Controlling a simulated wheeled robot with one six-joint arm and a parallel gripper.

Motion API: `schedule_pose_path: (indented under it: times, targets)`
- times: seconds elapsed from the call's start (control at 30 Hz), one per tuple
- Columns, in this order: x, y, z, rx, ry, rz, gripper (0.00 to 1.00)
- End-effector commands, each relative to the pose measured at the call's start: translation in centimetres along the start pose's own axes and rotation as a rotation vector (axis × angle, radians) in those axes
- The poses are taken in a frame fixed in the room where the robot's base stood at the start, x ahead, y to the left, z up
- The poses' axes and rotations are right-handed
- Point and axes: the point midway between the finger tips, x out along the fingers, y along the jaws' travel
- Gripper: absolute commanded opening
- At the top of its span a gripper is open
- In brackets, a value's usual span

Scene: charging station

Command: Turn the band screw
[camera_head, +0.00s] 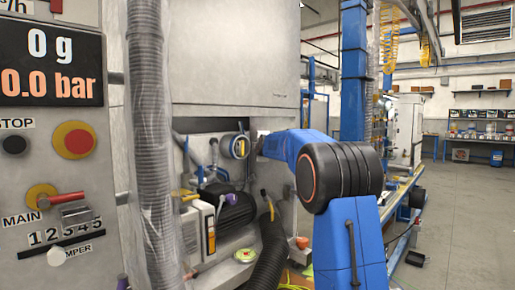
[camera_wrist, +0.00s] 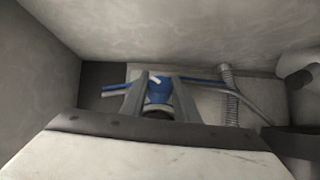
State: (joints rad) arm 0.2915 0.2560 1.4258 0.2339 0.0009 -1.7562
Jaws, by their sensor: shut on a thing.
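In the wrist view, the two grey tapered fingers of my gripper (camera_wrist: 159,78) stand on either side of a blue fitting (camera_wrist: 158,92) with a small pale tab on top. The gripper is shut on this fitting. I cannot make out a separate band screw; it may be part of the fitting or hidden by the fingers. In the head view, my blue arm reaches left into the recess of the grey machine (camera_head: 235,65). The gripper cannot be made out there.
A ribbed hose (camera_wrist: 229,92) and a thin pipe lie right of the fingers. In the head view, a large grey corrugated hose (camera_head: 153,130) stands left of the recess, with a round gauge (camera_head: 240,147) near my arm. A black hose (camera_head: 272,255) runs below. Open floor lies right.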

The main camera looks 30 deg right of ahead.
Motion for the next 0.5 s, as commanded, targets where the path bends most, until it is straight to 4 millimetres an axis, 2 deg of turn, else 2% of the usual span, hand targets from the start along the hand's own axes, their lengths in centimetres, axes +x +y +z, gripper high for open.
schedule_pose_path:
  times: [0.2,0.5]
  targets:
    - [0.03,0.08,-0.37,0.023,0.007,-0.058,0.06]
    - [0.04,0.11,0.10,0.065,-0.014,-0.155,0.06]
